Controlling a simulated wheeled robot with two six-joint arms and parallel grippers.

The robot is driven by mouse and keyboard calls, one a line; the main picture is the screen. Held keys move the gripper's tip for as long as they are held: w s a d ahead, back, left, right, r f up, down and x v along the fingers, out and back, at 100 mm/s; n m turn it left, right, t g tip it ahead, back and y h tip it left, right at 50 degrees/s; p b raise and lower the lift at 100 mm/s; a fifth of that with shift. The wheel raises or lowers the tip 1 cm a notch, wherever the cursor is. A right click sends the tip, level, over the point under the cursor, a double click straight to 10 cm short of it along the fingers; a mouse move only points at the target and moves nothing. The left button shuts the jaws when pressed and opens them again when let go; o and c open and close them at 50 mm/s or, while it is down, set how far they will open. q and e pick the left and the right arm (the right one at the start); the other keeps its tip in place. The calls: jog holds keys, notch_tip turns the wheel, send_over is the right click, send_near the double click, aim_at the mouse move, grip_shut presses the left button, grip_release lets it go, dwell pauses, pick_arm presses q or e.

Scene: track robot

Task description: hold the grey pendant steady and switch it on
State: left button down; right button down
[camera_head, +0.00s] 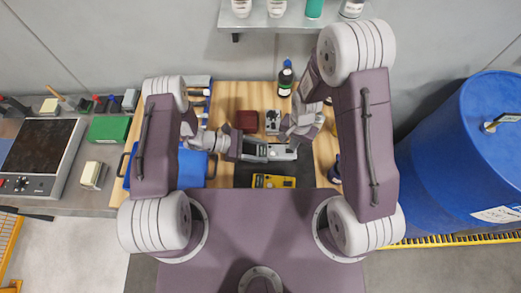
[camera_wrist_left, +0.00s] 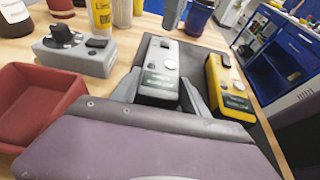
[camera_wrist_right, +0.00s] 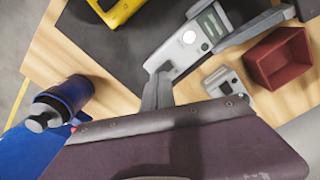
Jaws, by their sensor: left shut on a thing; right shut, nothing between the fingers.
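The grey pendant (camera_head: 284,153) is at the black mat, in the middle of the head view. In the left wrist view the pendant (camera_wrist_left: 161,70) is between the fingers of my left gripper (camera_wrist_left: 158,95), which is shut on it. The right wrist view shows its pale face (camera_wrist_right: 188,38) with a round button and a small display; I cannot read its state. My right gripper (camera_wrist_right: 158,92) is shut and empty, its fingertips close to the pendant's near end. I cannot tell whether they touch it.
A yellow pendant (camera_wrist_left: 229,85) lies on the black mat (camera_wrist_right: 110,60) beside the grey one. A red tray (camera_wrist_right: 280,58) and a grey box with a black knob (camera_wrist_left: 75,50) stand close by. A dark bottle (camera_wrist_right: 68,97) is near my right gripper.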

jog(key=shift+f, duration=0.9)
jog(key=shift+r, duration=3)
pick_arm(q)
jog(key=shift+c, duration=2.4)
grip_release()
